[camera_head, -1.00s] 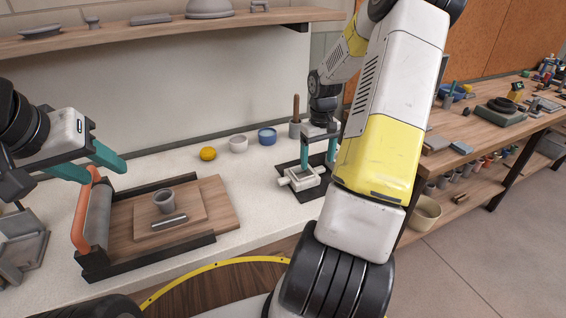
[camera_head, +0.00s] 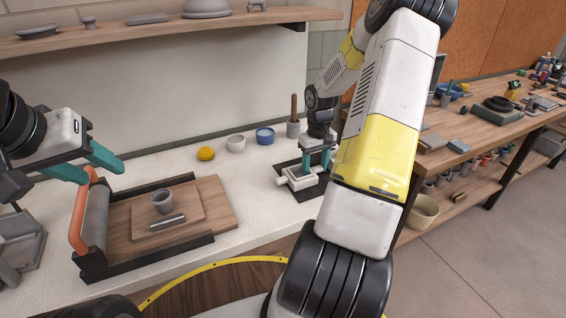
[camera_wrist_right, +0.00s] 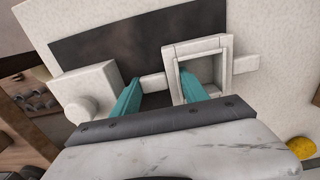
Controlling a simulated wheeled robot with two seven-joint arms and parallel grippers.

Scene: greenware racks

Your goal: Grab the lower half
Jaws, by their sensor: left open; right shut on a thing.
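A white hollow square mould piece (camera_head: 303,179) stands on a dark mat at the middle of the bench. In the right wrist view its square frame (camera_wrist_right: 199,46) faces me, with tabs at its sides. A second white block with a round knob (camera_wrist_right: 82,92) sits left of it. My right gripper (camera_head: 317,163) is down at the piece. In the wrist view one teal finger is inside the frame's opening and the other is outside, beside a tab. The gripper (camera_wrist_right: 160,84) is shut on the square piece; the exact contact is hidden. My left gripper (camera_head: 105,173) is open and empty above an orange-handled roller.
A shelf hangs above.

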